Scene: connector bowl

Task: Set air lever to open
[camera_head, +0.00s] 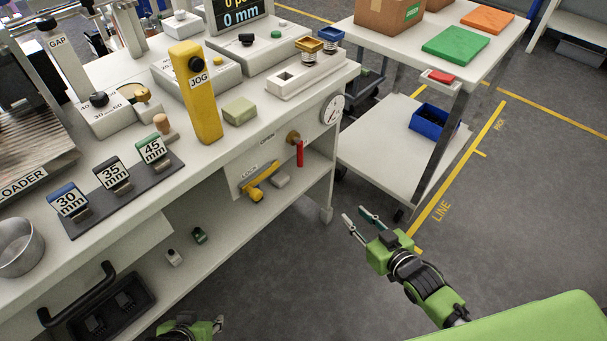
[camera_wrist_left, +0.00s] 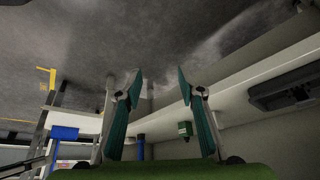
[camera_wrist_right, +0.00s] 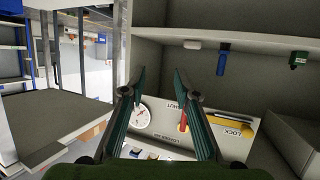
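A red lever (camera_head: 299,153) hangs straight down from a brass valve (camera_head: 293,137) on the bench's front panel. A small label that looks like "OPEN" is left of the valve. The lever also shows in the right wrist view (camera_wrist_right: 184,121), beyond the fingers. A yellow lever (camera_head: 256,190) slants near a "LOCK" label, lower left. My right gripper (camera_head: 359,217) is open and empty, right of the panel and apart from both levers. My left gripper (camera_wrist_left: 159,84) is open and empty in its wrist view; only part of it shows at the head view's bottom edge.
A round gauge (camera_head: 332,108) sits at the panel's right corner. The bench top (camera_head: 257,120) overhangs the panel, and a lower shelf (camera_head: 222,224) runs below it. A white cart (camera_head: 376,152) with a blue bin (camera_head: 433,124) stands to the right. The floor around my right gripper is clear.

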